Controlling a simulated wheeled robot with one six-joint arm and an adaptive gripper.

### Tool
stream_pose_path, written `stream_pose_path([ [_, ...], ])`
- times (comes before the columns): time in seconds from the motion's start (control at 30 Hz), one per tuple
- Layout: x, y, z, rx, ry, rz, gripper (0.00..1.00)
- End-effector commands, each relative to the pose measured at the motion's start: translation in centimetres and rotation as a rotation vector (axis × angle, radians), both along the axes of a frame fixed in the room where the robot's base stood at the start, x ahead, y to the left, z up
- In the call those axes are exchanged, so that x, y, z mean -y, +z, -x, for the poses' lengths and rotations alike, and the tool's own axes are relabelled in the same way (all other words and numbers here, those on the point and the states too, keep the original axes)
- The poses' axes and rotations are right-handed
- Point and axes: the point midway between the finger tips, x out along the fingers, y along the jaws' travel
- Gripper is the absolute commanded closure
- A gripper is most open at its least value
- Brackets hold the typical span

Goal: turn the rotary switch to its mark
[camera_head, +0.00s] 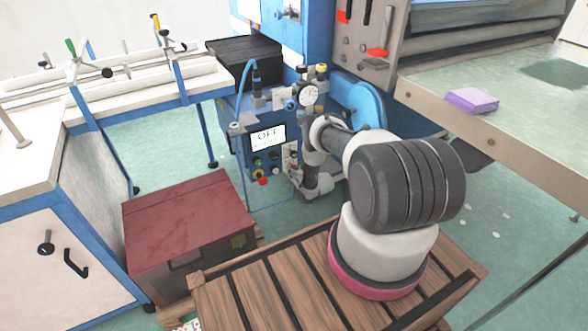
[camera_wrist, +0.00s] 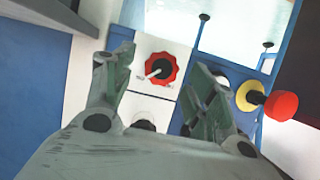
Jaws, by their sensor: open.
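The rotary switch (camera_wrist: 162,67) shows in the wrist view as a scalloped red disc with a dark centre on a white plate. Its pale pointer slants toward the lower left. Small marks sit beside and below the disc, too blurred to read. My gripper (camera_wrist: 160,62) is open, with one finger left of the switch and the other to its right in the picture. The fingers appear apart from the disc; their distance to the plate is hard to tell. In the head view my arm reaches the blue machine's control panel (camera_head: 252,160), and the switch cannot be made out there.
A red mushroom button (camera_wrist: 281,105) on a yellow collar sticks out right of my gripper. A red chest (camera_head: 185,225) and a slatted wooden pallet (camera_head: 260,290) stand in front. A purple block (camera_head: 471,100) lies on the right table.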

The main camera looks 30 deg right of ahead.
Motion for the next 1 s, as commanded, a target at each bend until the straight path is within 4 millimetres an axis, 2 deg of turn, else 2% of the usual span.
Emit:
stream_pose_path([
  [0.1,-0.1,-0.6,-1.4,0.001,0.001,0.002,0.44],
  [0.23,-0.1,-0.9,-2.3,0.0,0.001,0.001,0.44],
  [0.57,-0.1,-1.1,-2.7,-0.002,0.0,0.001,0.44],
  [0.6,-0.1,-1.1,-2.7,-0.002,0.0,0.001,0.46],
  [0.83,-0.1,-1.1,-2.7,-0.002,0.0,0.001,0.87],
  [0.87,-0.1,-1.1,-2.7,-0.002,0.0,0.001,0.9],
  [1.0,-0.1,-1.1,-2.7,-0.002,0.0,0.003,0.9],
])
